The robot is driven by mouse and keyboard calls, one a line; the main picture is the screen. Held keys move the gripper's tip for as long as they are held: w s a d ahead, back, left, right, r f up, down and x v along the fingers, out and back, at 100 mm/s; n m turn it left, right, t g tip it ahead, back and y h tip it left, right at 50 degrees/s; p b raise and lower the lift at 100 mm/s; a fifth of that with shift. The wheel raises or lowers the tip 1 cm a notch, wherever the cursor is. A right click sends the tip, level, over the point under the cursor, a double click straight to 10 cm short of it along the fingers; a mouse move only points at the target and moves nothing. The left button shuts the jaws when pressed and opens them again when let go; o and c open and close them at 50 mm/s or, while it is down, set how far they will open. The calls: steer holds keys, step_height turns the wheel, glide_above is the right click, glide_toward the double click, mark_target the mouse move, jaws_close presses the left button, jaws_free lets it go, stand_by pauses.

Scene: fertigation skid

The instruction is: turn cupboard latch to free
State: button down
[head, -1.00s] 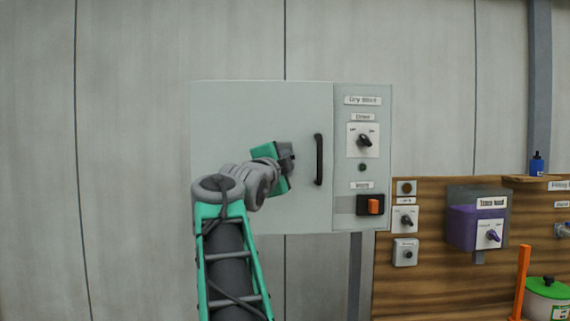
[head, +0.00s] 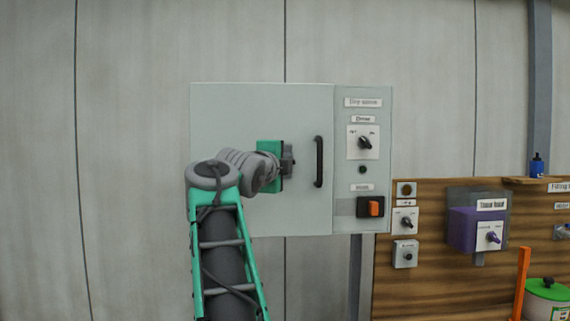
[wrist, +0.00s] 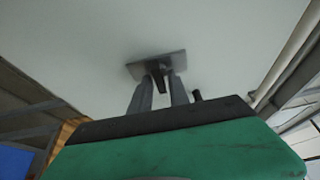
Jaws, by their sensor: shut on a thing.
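The pale grey cupboard (head: 230,110) is on the wall, its door looking closed. My gripper (head: 290,161) is at the door, just left of the black upright handle (head: 319,161) and apart from it. In the wrist view my two fingers are shut on a dark lever, which I take to be the latch (wrist: 158,82). It stands on a grey plate (wrist: 174,60) on a pale surface. In the head view my gripper hides the latch, so its setting cannot be read there.
Right of the door, the cupboard side panel holds a black rotary switch (head: 364,143) and an orange rocker (head: 374,208). A wooden board (head: 425,275) at the right carries a purple box (head: 470,229) and small switches. Bare wall lies to the left.

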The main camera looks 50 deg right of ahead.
steer(key=c, duration=1.5)
jaws_free()
steer(key=shift+a, duration=0.1)
steer(key=b+v, duration=0.1)
steer(key=v, duration=0.6)
steer(key=shift+s+a+b, duration=0.1)
steer(key=shift+a+b, duration=0.2)
steer(key=shift+b, duration=0.1)
